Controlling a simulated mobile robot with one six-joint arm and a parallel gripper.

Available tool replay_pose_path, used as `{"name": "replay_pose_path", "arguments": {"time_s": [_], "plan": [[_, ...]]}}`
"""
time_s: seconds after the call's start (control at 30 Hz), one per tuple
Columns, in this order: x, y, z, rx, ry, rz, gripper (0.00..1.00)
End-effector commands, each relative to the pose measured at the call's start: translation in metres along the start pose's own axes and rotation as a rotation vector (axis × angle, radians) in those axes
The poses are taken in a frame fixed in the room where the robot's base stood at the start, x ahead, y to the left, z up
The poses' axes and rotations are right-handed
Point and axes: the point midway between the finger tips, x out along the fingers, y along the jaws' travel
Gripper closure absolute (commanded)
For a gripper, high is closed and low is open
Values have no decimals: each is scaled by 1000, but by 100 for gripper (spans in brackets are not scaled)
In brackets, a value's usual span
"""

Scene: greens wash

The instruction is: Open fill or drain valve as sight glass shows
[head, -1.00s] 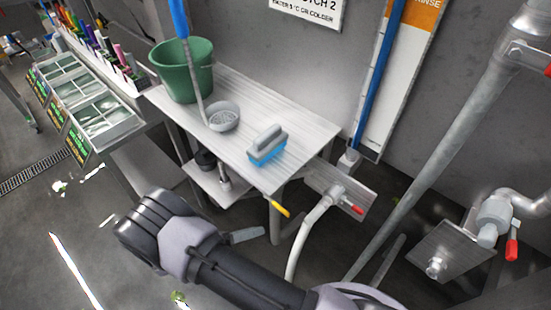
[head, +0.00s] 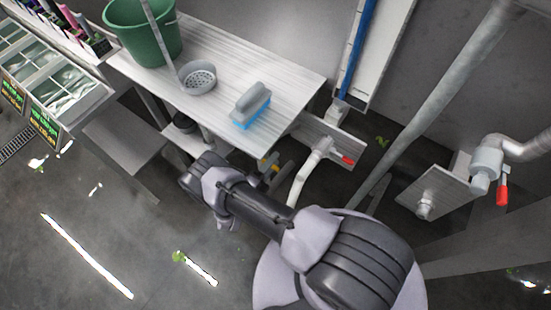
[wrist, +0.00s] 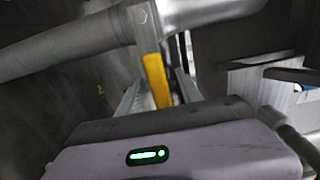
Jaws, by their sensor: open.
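A yellow valve handle (wrist: 155,80) stands between the two fingers of my gripper (wrist: 160,74) in the wrist view. The fingers are open, with the handle nearer the left one; I cannot tell whether they touch. A grey pipe joint is directly behind it. In the head view the yellow handle (head: 273,160) shows just beyond my arm, below the table edge. A red valve handle (head: 347,160) sits on a white pipe to its right. Another red handle (head: 502,191) hangs at the far right. The sight glass (head: 357,50) shows a blue column; its top is out of frame.
A metal table (head: 215,105) carries a green bucket (head: 143,35), a strainer (head: 198,78) and a blue-and-grey brush (head: 250,106). A slanting grey pipe (head: 440,95) stands on the right. Open floor lies at lower left.

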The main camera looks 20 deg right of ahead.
Motion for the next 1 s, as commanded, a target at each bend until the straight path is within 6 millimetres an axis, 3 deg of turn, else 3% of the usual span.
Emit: {"name": "replay_pose_path", "arguments": {"time_s": [0.13,0.43,0.6,0.67,1.0], "plan": [[15,0,0,0,1,0,58],[18,0,0,0,0,0,58],[18,0,0,0,0,0,92],[18,0,0,0,0,0,100],[17,0,0,0,0,0,100]]}}
